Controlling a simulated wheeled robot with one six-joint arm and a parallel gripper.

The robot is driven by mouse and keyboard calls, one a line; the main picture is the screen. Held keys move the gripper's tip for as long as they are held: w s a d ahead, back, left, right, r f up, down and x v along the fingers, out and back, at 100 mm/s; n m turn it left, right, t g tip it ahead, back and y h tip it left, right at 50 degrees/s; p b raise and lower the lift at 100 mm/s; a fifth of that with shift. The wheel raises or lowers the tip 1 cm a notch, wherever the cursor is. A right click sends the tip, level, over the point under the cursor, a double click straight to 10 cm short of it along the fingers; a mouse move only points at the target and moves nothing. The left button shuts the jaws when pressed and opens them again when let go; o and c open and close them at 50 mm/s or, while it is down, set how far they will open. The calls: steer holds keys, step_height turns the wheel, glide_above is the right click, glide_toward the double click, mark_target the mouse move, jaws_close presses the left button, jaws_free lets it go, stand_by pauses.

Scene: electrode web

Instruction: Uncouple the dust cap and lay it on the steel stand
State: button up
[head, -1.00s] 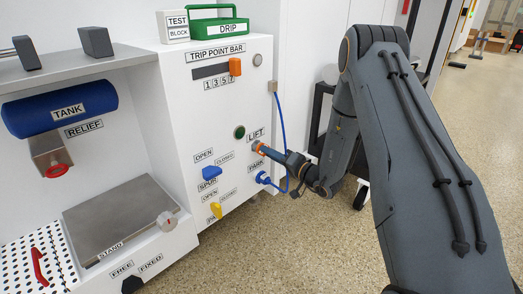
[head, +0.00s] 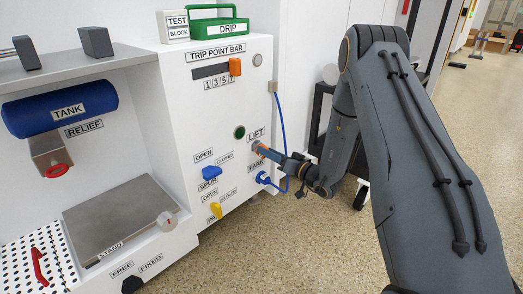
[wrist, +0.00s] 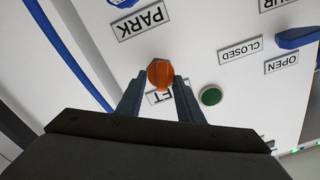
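The dust cap (wrist: 160,75) is orange and sits at the LIFT position of the white cabinet front. The steel stand (head: 115,218) is a flat, bare grey plate at lower left, labelled STAND.
A blue connector with a cable (head: 264,178) is just below, at PARK. Blue (head: 211,172) and yellow (head: 215,211) valve handles are on the cabinet to the left. The blue tank (head: 60,108) and its relief outlet (head: 52,160) overhang the area behind the stand.

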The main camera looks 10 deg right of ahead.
steer(key=p+v, duration=0.3)
steer(key=v, duration=0.6)
stand_by(0.7)
steer(key=shift+s, duration=0.1)
